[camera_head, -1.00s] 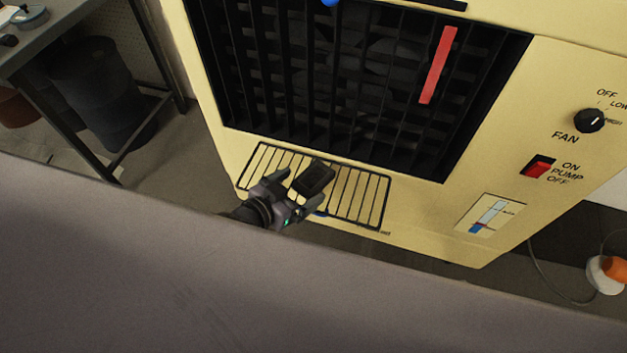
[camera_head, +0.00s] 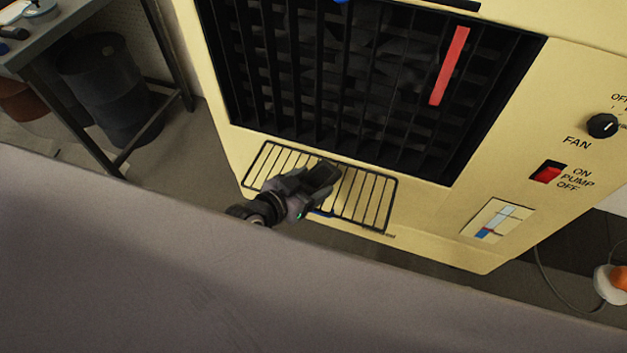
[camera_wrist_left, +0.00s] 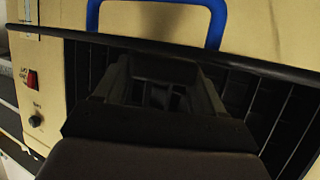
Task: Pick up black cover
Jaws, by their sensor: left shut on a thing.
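Whether the cover still touches the unit cannot be told. My right gripper is not in view.
The cream cooler (camera_head: 460,215) has a large black grille (camera_head: 330,80), a red strip (camera_head: 450,65), a fan knob (camera_head: 602,126) and a red pump switch (camera_head: 547,174). A blue handle (camera_wrist_left: 155,3) shows in the wrist view. A workbench (camera_head: 55,45) and a dark barrel (camera_head: 105,85) stand at the left.

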